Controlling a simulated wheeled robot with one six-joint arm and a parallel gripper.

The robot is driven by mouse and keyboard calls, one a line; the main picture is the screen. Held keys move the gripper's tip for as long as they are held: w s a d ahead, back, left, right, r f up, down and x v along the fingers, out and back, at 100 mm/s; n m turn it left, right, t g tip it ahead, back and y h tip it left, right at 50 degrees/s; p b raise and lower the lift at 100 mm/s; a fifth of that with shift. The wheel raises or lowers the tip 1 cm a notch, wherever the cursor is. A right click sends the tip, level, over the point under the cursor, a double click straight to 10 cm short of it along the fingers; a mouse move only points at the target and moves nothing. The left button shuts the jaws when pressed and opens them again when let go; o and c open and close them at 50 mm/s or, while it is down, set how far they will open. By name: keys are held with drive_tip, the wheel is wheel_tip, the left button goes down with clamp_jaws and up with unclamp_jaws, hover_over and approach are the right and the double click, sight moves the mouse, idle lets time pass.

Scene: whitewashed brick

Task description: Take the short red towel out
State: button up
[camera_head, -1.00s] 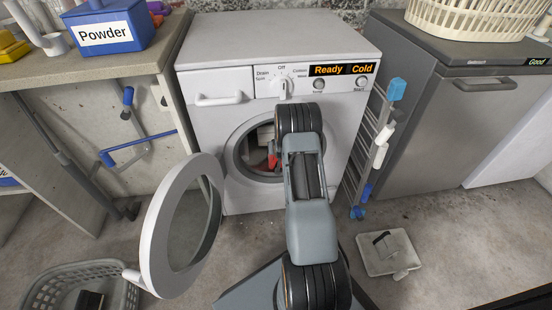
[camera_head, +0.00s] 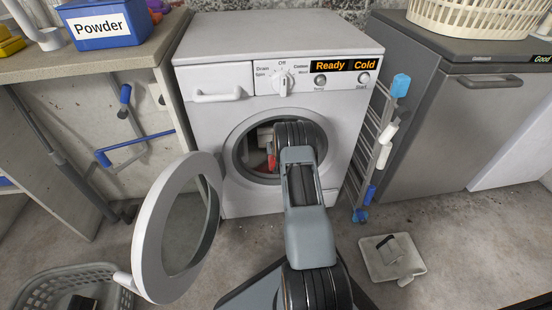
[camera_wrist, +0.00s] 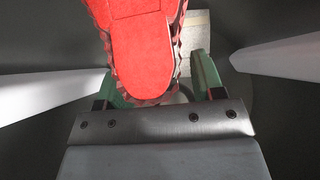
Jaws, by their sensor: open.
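A red cloth (camera_wrist: 142,45), which looks like the red towel, fills the upper middle of the wrist view and has a ridged edge. It lies in front of or between the green fingers of my gripper (camera_wrist: 165,84), which stand apart on either side of its lower end. I cannot tell whether they touch it. In the head view a patch of red (camera_head: 271,161) shows inside the washing machine's (camera_head: 215,135) drum opening, left of my arm. My arm hides my gripper there. The machine's round door (camera_head: 146,232) hangs open to the left.
A pale cloth-like thing (camera_wrist: 196,38) lies behind the red one, and white drum ribs (camera_wrist: 285,58) jut in from both sides. A grey basket (camera_head: 45,280) is at the lower left.

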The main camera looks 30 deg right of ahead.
drive_tip(key=shift+c, duration=0.3)
clamp_jaws()
drive_tip(key=shift+r, duration=0.1)
